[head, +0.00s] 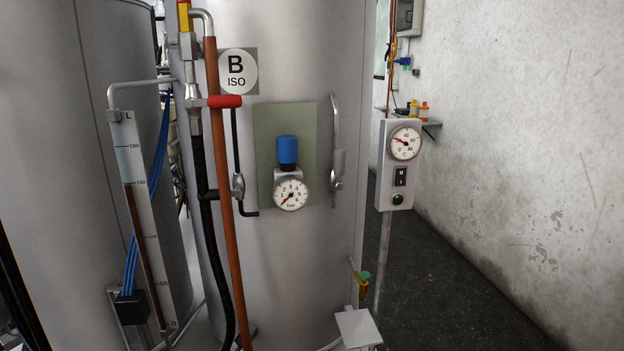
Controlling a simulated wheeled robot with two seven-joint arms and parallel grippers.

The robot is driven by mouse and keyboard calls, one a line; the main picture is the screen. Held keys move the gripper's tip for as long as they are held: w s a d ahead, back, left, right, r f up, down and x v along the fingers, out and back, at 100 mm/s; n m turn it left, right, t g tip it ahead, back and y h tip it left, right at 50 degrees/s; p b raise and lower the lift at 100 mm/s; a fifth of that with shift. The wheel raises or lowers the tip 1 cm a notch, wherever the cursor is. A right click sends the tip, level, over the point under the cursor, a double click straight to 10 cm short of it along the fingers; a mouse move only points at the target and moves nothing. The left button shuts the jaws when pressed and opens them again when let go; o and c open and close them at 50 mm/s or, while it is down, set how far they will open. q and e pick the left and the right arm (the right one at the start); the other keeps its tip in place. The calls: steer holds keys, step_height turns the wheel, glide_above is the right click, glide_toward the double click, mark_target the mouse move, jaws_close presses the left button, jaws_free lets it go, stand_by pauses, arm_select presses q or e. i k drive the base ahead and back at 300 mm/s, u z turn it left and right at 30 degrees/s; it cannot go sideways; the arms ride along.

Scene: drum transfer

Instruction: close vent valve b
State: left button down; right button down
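A large grey drum carries a round sign "B ISO" (237,71). Beside the sign, a valve with a red handle (225,101) sits on the pipework, its handle lying horizontal and pointing right. Below it, a small metal fitting (238,186) joins thin black tubing. A long grey lever (336,150) stands upright on the drum's right side. A small green-handled valve (364,276) sits low at the right. I see no label naming the vent valve, so I cannot tell which one it is. Neither of my grippers is in view.
A blue-knobbed regulator (287,150) with a pressure gauge (291,195) is on a green plate. A sight tube with a scale (140,215) stands left. A control box (399,165) with a dial stands right on a post. Dark floor (460,290) is clear at right.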

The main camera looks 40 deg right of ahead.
mark_target(339, 154)
steer(key=z, duration=1.55)
steer(key=k, duration=0.6)
steer(key=z, duration=0.75)
steer(key=i, duration=1.15)
steer(key=u, duration=0.6)
